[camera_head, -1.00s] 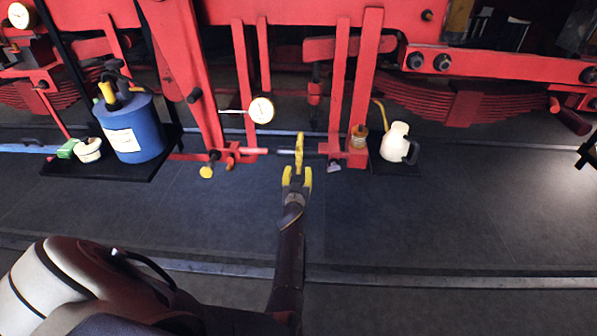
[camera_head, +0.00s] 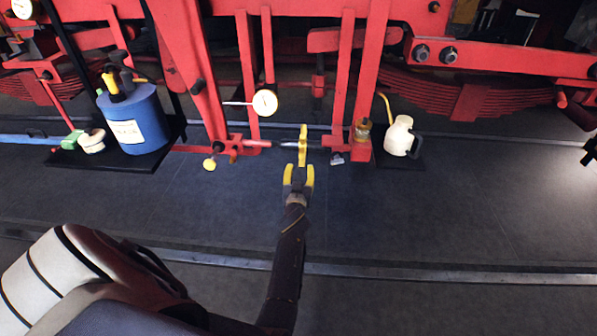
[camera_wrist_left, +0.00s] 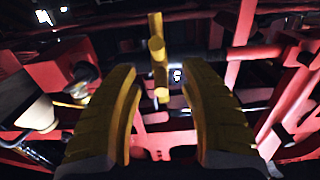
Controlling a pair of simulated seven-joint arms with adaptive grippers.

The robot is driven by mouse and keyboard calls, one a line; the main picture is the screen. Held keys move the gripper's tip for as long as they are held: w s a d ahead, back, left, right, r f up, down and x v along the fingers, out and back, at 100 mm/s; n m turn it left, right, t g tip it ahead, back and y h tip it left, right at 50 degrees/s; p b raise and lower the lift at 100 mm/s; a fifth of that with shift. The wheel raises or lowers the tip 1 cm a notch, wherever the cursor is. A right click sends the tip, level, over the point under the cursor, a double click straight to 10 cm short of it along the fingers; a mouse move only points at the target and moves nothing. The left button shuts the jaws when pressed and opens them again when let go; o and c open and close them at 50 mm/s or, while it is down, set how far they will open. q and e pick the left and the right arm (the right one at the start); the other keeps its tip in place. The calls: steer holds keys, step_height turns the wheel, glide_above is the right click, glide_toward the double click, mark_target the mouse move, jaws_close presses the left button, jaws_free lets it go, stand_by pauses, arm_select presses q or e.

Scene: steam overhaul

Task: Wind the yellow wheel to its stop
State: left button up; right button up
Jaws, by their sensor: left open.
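The yellow wheel (camera_head: 303,145) shows nearly edge-on in the head view, on the end of a thin grey rod between two red hangers. In the left wrist view, the yellow wheel (camera_wrist_left: 157,55) stands upright as a narrow barred shape, seen through the gap between the fingers. My left gripper (camera_head: 299,171) is open, just on the near side of the wheel, with a yellow finger to either side of its lower end. The wrist view shows both fingers of the left gripper (camera_wrist_left: 158,88) apart, with nothing gripped. Contact with the wheel cannot be told. My right gripper is not in view.
A dial gauge (camera_head: 265,102) hangs left of the wheel, above a small yellow knob (camera_head: 209,164). A blue canister (camera_head: 133,121) stands on a black shelf at left. A cream jug (camera_head: 399,136) stands at right. The floor in front is clear.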

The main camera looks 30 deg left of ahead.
mark_target(301, 154)
arm_select(q)
steer(key=shift+w+a+r, duration=0.35)
steer(key=shift+w+r, duration=0.3)
steer(key=shift+w, duration=0.05)
steer(key=shift+w+a+r, duration=0.35)
steer(key=shift+w+r, duration=0.3)
steer(key=shift+w, duration=0.1)
steer(key=shift+w+a+r, duration=0.35)
steer(key=shift+w+r, duration=0.3)
steer(key=shift+w, duration=0.05)
steer(key=shift+c, duration=0.5)
jaws_close()
